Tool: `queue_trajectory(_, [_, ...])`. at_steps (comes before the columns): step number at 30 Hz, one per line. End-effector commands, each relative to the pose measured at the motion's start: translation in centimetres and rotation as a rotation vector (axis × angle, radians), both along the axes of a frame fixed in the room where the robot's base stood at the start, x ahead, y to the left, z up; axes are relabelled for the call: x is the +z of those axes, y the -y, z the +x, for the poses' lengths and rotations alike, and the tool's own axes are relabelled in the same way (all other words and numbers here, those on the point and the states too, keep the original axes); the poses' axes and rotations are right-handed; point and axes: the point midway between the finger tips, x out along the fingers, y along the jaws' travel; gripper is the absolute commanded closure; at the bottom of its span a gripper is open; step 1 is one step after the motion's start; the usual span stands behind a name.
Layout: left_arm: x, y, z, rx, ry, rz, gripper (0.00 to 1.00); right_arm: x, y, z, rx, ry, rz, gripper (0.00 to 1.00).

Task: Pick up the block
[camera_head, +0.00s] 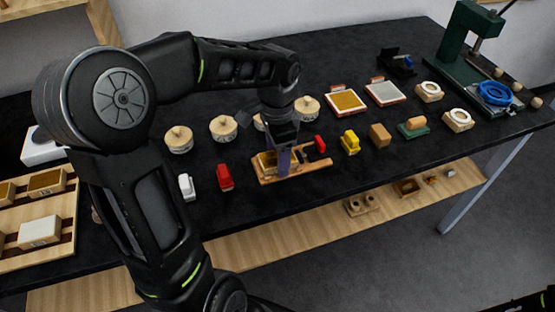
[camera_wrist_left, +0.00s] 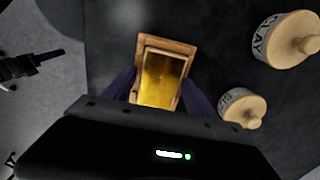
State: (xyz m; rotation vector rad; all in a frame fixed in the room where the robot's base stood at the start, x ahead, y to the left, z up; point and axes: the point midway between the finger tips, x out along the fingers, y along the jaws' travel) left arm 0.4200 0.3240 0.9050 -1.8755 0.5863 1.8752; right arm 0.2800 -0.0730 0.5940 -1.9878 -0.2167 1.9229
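A gold-topped block (camera_head: 266,162) sits at the left end of a wooden holder (camera_head: 318,165) in the head view. In the left wrist view, the gold-topped block (camera_wrist_left: 162,78) lies between my fingers, with a wooden rim around it. My left gripper (camera_head: 283,168) points down over the holder. In the left wrist view, its two purple fingers (camera_wrist_left: 160,84) are spread on either side of the block. A small gap seems to show at the left finger; contact at the right one is unclear. My right gripper (camera_wrist_left: 50,54) seems to show small at the left edge there.
Lidded jars (camera_head: 223,128) stand behind the holder. A white piece (camera_head: 187,187) and a red piece (camera_head: 225,178) stand left of it. A yellow piece (camera_head: 350,142) and a brown block (camera_head: 380,136) stand right. A green press (camera_head: 463,50) is at the far right.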

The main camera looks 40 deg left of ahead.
Motion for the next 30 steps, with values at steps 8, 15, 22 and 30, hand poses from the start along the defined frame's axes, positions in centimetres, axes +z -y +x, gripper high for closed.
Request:
queue_trajectory(8, [0.0,0.0,0.0,0.0,0.0,0.0,0.59,0.0,0.0,0.0,0.0,0.0,0.0,0.64])
queue_trajectory(15, [0.0,0.0,0.0,0.0,0.0,0.0,0.78,0.0,0.0,0.0,0.0,0.0,0.0,0.64])
queue_trajectory(22, [0.01,-0.01,0.01,0.0,0.0,0.0,0.91,0.0,0.0,0.0,0.0,0.0,0.0,0.64])
queue_trajectory(30, [0.74,-0.02,0.05,0.0,0.001,0.0,0.91,-0.01,0.0,0.0,0.0,0.0,0.0,0.64])
